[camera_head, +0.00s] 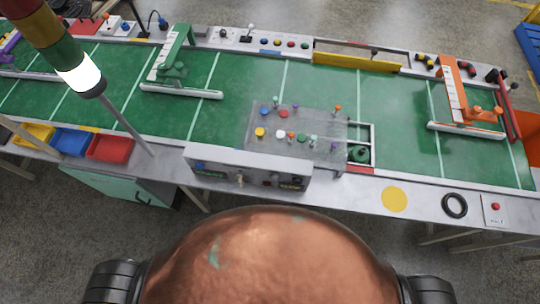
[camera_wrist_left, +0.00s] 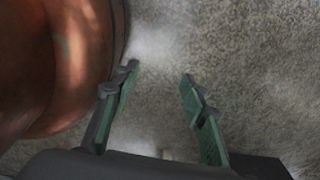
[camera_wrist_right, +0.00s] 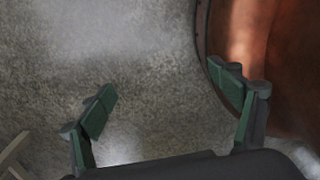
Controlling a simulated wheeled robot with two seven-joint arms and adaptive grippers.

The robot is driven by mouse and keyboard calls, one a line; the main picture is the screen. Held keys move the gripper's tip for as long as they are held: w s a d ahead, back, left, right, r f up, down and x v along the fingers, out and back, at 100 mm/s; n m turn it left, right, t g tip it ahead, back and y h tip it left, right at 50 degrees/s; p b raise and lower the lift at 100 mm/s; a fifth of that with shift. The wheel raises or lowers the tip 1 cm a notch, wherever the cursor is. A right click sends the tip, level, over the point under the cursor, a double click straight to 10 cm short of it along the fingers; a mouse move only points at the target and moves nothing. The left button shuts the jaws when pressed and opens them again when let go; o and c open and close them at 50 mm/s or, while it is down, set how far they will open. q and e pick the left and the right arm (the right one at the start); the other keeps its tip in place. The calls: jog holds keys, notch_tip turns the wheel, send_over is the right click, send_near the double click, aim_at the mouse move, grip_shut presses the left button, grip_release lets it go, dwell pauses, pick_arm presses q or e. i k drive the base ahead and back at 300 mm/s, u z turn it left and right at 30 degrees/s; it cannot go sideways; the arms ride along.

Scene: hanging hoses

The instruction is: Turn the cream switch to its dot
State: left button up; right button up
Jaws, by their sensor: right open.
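A grey control box (camera_head: 247,167) stands at the near edge of the long table. Its front face carries a small cream switch (camera_head: 240,180) near the middle, with dark and coloured parts to either side. The switch's dot is too small to make out, and I cannot tell which way the switch points. My left gripper (camera_wrist_left: 160,72) is open and empty above the grey floor, beside my copper-coloured body. My right gripper (camera_wrist_right: 160,78) is also open and empty over the floor on the other side. Neither gripper shows in the head view, and both are away from the box.
A translucent panel (camera_head: 295,128) with several coloured knobs lies behind the box. Yellow, blue and red bins (camera_head: 110,149) sit at the left edge. A striped light pole (camera_head: 60,45) rises at the left. A yellow disc (camera_head: 395,199) and black ring (camera_head: 455,206) lie at the right.

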aim_at(241, 177)
jog(key=z, duration=0.75)
jog(key=k, duration=0.4)
jog(key=u, duration=1.05)
